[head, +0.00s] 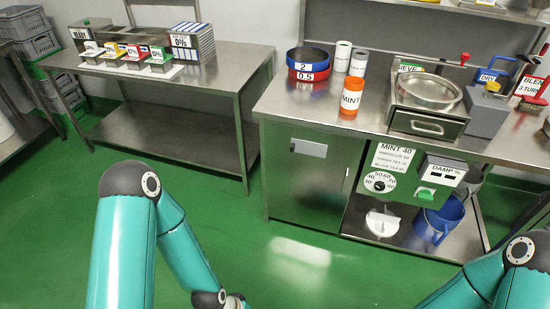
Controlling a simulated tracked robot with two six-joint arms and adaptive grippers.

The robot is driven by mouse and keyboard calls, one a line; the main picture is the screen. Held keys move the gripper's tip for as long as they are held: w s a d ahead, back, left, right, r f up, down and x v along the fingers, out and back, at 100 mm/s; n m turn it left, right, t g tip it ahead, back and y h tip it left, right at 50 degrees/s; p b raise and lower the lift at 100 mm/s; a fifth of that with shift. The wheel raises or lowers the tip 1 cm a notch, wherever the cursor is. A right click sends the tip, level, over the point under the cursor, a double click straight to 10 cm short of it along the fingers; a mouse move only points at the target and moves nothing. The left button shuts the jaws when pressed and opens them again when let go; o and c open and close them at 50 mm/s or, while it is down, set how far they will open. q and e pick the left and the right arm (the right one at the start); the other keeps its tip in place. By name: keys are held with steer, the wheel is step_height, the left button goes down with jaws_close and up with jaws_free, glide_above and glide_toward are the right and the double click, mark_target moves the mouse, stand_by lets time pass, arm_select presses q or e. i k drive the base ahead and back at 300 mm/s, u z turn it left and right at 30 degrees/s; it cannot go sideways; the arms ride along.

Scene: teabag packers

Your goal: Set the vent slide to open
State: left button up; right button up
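No part in view is labelled as a vent slide, and I cannot tell which part it is. A pale grey plate (310,148) sits on the steel cabinet front (312,190) below the bench. A white box marked DAMP % (443,171) with a green part (426,193) hangs under the bench to the right. My two teal arms come in from the bottom, well short of the bench. My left wrist is cut off by the bottom edge, and neither gripper's fingers show.
The steel bench (300,104) carries red and blue rings (308,73), an orange MINT jar (351,100) and a round sieve (430,92). A blue bucket (438,222) stands on the lower shelf. Another table (235,66) is at the back left. Green floor between is clear.

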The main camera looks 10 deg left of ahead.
mark_target(301, 147)
steer(key=z, duration=0.15)
steer(key=i, duration=0.9)
steer(key=u, duration=0.05)
